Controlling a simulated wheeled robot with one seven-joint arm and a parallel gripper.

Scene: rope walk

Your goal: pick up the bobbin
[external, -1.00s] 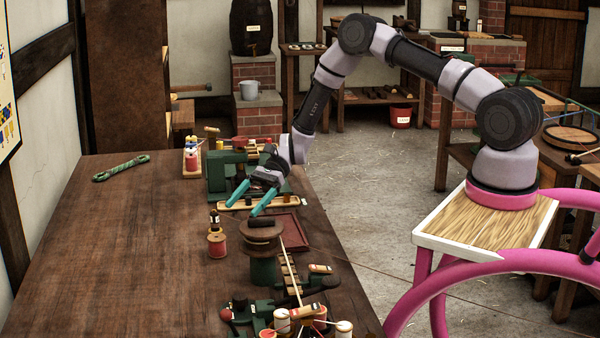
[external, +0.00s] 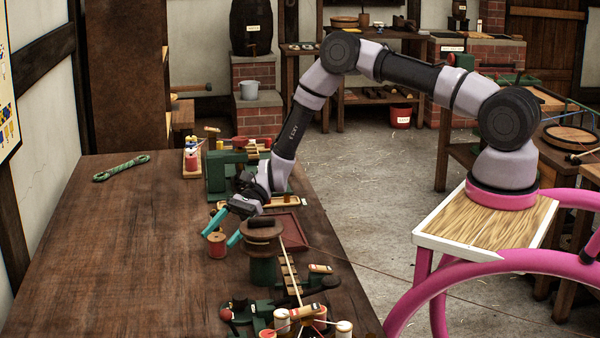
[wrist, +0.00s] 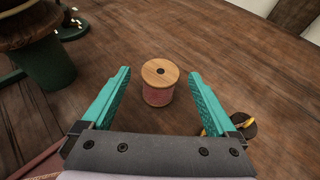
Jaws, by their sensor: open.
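The bobbin (external: 217,246) is a wooden spool wound with pinkish-red thread. It stands upright on the wooden bench. In the wrist view the bobbin (wrist: 160,83) lies ahead of my gripper, roughly midway between the lines of its two teal fingers. My gripper (external: 221,231) is above the bench beside the bobbin. In the wrist view my gripper (wrist: 161,88) is open and empty, with a finger to either side of the bobbin and neither seen touching it.
A green post with a round brown top (external: 262,235) stands close to the right of the bobbin. A dark round object with yellow (wrist: 230,128) is near the right finger in the wrist view. The bench (external: 120,250) is clear to the left, apart from a green rope hank (external: 121,168).

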